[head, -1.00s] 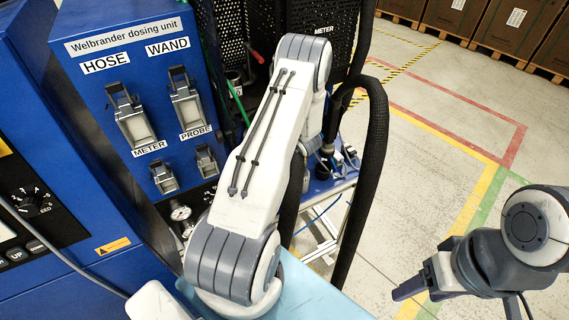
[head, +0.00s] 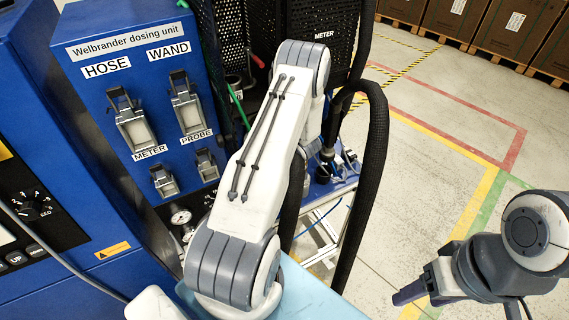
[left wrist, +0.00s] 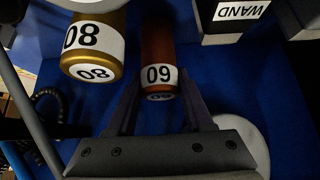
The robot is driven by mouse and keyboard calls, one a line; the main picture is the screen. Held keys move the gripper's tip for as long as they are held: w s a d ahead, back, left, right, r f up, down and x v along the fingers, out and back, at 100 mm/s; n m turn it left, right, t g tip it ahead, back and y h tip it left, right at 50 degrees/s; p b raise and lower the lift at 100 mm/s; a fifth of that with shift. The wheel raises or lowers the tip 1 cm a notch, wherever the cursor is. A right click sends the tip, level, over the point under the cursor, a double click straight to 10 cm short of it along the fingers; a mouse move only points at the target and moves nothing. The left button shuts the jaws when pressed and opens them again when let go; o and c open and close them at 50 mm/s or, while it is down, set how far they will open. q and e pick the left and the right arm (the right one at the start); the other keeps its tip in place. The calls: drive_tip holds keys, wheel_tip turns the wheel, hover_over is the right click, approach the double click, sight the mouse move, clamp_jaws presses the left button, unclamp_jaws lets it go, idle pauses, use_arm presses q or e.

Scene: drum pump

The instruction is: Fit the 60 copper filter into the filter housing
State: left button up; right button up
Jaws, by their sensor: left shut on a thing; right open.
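The copper filter (left wrist: 158,55) hangs in the middle of the left wrist view. Its white band reads 60 upside down there. My left gripper (left wrist: 160,97) is shut on this filter, with one dark finger on each side of its labelled end. The filter's far end runs out of the picture at the top. In the head view my left arm hides its own gripper and the filter. My right gripper (head: 410,294) is open and empty at the lower right, over the floor. I cannot make out the filter housing in either view.
A gold filter (left wrist: 95,40), labelled 80 upside down, is close to the left of the copper one. The blue dosing unit (head: 95,90) stands at the left with HOSE and WAND holders. A thick black hose (head: 373,170) loops beside my left arm.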

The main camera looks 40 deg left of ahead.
use_arm(q)
drive_tip(key=shift+r+p, duration=4.6)
drive_tip(key=shift+r, duration=0.8)
drive_tip(key=shift+s+d, duration=0.75)
drive_tip(key=shift+d, duration=1.1)
drive_tip(key=shift+s+d, duration=0.8)
drive_tip(key=shift+d, duration=1.05)
drive_tip(key=shift+s+d, duration=0.75)
drive_tip(key=shift+d, duration=1.1)
